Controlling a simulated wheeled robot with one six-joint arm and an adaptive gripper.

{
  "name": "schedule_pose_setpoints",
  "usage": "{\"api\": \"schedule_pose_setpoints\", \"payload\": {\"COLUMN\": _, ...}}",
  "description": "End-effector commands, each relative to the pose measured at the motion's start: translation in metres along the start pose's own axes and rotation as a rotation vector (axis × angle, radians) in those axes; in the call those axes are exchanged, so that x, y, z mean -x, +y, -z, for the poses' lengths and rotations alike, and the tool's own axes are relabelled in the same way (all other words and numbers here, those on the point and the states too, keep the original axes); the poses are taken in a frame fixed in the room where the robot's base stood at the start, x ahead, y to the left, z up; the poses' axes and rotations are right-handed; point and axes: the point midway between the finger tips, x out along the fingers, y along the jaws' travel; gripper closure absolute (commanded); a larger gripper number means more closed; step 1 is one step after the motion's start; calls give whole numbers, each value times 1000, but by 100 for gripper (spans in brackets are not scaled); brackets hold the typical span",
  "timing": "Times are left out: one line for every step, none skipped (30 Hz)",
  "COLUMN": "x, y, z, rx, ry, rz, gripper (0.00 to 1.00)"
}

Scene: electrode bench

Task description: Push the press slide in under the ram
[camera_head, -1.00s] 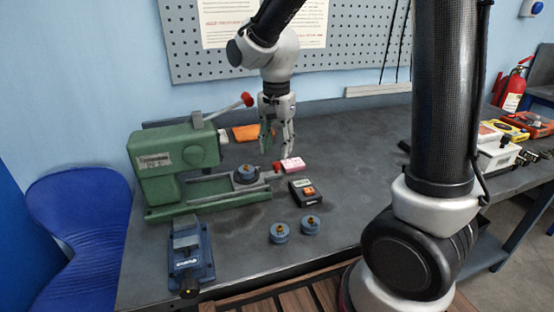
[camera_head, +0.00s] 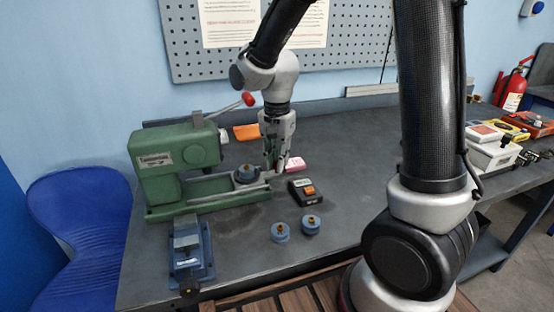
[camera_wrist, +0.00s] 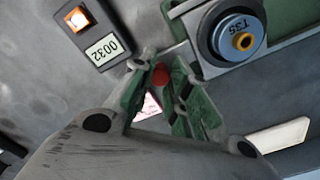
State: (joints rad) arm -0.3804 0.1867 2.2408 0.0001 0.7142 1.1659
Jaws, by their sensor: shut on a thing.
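The green press (camera_head: 180,155) stands at the left of the bench. Its grey press slide (camera_head: 222,186) sticks out to the right along the green base, and a blue-grey round holder (camera_head: 246,173) sits on it. In the wrist view the slide plate (camera_wrist: 192,50) carries this holder (camera_wrist: 238,38), marked "T35". My gripper (camera_head: 274,166) is at the slide's outer right end. The wrist view shows the slide's red knob (camera_wrist: 160,75) between my gripper's fingertips (camera_wrist: 163,70), shut on it. The head view hides the knob behind the fingers.
A black meter (camera_head: 305,192) with an orange switch and a pink block (camera_head: 294,164) lie close to the right of my gripper. Two blue-grey holders (camera_head: 296,228) and a blue vise (camera_head: 189,258) stand in front. A red-tipped lever (camera_head: 249,99) rises from the press.

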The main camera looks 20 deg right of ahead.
Motion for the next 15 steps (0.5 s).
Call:
{"api": "schedule_pose_setpoints", "payload": {"x": 0, "y": 0, "z": 0, "rx": 0, "ry": 0, "rz": 0, "gripper": 100}}
{"api": "schedule_pose_setpoints", "payload": {"x": 0, "y": -1, "z": -1, "rx": 1, "ry": 0, "rz": 0, "gripper": 100}}
{"api": "schedule_pose_setpoints", "payload": {"x": 0, "y": -4, "z": -3, "rx": 2, "ry": 0, "rz": 0, "gripper": 100}}
{"api": "schedule_pose_setpoints", "payload": {"x": 0, "y": -7, "z": -6, "rx": 4, "ry": 0, "rz": 1, "gripper": 100}}
{"api": "schedule_pose_setpoints", "payload": {"x": 0, "y": -10, "z": -10, "rx": 5, "ry": 0, "rz": 1, "gripper": 100}}
{"api": "schedule_pose_setpoints", "payload": {"x": 0, "y": -16, "z": -16, "rx": 6, "ry": 0, "rz": 1, "gripper": 100}}
{"api": "schedule_pose_setpoints", "payload": {"x": 0, "y": -21, "z": -20, "rx": 7, "ry": 0, "rz": 1, "gripper": 100}}
{"api": "schedule_pose_setpoints", "payload": {"x": 0, "y": -26, "z": -26, "rx": 7, "ry": 0, "rz": 1, "gripper": 100}}
{"api": "schedule_pose_setpoints", "payload": {"x": 0, "y": -32, "z": -31, "rx": 6, "ry": 0, "rz": 1, "gripper": 100}}
{"api": "schedule_pose_setpoints", "payload": {"x": 0, "y": -36, "z": -35, "rx": 6, "ry": 0, "rz": 1, "gripper": 100}}
{"api": "schedule_pose_setpoints", "payload": {"x": 0, "y": -40, "z": -39, "rx": 6, "ry": 0, "rz": 1, "gripper": 100}}
{"api": "schedule_pose_setpoints", "payload": {"x": 0, "y": -43, "z": -43, "rx": 4, "ry": 0, "rz": 0, "gripper": 100}}
{"api": "schedule_pose_setpoints", "payload": {"x": 0, "y": -46, "z": -45, "rx": 4, "ry": 0, "rz": 0, "gripper": 100}}
{"api": "schedule_pose_setpoints", "payload": {"x": 0, "y": -47, "z": -47, "rx": 3, "ry": 0, "rz": 0, "gripper": 100}}
{"api": "schedule_pose_setpoints", "payload": {"x": 0, "y": -49, "z": -49, "rx": 2, "ry": 0, "rz": 0, "gripper": 100}}
